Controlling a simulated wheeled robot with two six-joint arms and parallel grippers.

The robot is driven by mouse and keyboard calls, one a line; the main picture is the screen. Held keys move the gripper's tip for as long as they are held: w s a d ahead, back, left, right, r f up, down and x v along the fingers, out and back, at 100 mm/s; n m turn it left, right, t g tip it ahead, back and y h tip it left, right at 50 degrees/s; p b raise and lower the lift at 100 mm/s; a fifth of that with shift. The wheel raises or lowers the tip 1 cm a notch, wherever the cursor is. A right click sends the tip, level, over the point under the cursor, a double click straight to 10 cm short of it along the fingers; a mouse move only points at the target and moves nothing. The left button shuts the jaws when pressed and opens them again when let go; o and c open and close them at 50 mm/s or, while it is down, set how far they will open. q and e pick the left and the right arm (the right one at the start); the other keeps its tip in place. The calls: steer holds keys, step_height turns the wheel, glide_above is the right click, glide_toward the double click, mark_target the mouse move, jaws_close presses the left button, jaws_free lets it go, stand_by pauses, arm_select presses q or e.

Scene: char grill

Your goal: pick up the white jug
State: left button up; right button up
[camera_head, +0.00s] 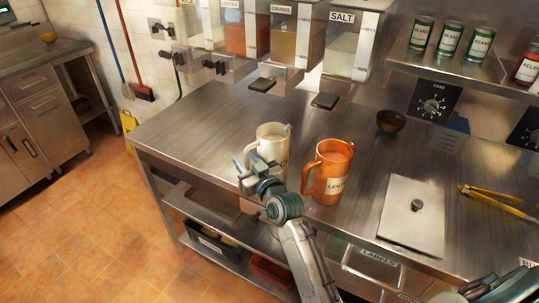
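The white jug (275,143) stands upright on the steel counter, left of the copper jug. The gripper covers the handle and the lower front of the jug, so contact cannot be made out.
A copper jug (332,172) with a label stands close by on the right. A small dark bowl (391,121), a steel lid plate (413,214) and yellow-handled tongs (489,197) lie farther right. Dispensers (350,46) hang behind. The counter's left part is clear.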

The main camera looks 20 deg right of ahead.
steer(key=shift+w, duration=0.2)
steer(key=shift+s, duration=0.1)
jaws_close()
stand_by(1.1)
steer(key=shift+r, duration=0.1)
